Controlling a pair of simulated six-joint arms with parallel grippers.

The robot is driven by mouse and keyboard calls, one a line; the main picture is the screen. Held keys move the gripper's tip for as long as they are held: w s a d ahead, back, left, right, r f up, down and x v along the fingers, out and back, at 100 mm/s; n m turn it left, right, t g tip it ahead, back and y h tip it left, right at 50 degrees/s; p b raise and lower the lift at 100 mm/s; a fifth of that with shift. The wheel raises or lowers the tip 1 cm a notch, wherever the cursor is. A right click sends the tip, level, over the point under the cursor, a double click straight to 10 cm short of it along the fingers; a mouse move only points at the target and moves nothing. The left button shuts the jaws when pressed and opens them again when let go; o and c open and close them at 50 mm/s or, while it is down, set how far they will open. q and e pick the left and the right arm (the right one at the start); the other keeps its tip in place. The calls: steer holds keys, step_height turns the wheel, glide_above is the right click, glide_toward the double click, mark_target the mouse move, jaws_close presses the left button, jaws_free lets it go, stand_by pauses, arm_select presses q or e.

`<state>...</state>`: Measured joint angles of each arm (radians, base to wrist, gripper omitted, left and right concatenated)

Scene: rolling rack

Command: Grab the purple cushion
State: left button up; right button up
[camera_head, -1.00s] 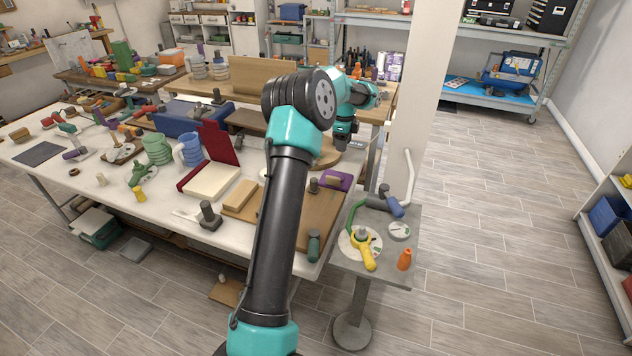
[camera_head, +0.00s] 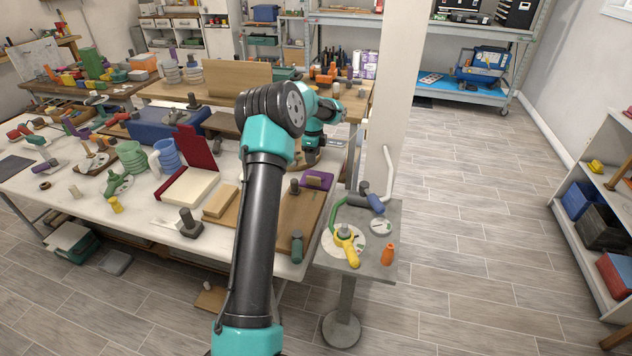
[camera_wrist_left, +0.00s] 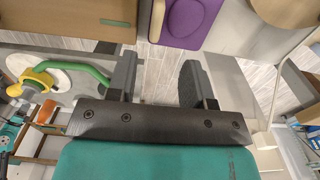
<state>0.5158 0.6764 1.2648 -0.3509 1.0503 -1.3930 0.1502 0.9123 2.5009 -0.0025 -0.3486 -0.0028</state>
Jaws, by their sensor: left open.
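My right gripper is in neither view.
A brown board (camera_head: 297,222) and a green-handled tool (camera_head: 297,246) lie in front of the cushion. A grey side stand (camera_head: 398,235) with tools and an orange bottle (camera_head: 388,255) is at the right. A white pillar (camera_head: 388,80) rises behind. Open floor lies further right.

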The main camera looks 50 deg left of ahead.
mark_target(313, 177)
arm_select(q)
step_height(313, 177, down, 5)
steer(key=shift+f, duration=0.1)
steer(key=shift+f, duration=0.1)
stand_by(0.3)
steer(key=shift+s+d+f, duration=0.1)
steer(key=shift+d+f, duration=0.05)
steer(key=shift+f, duration=1.1)
steer(key=shift+s+d+f, duration=0.1)
steer(key=shift+f, duration=1.15)
steer(key=shift+c, duration=0.4)
jaws_close()
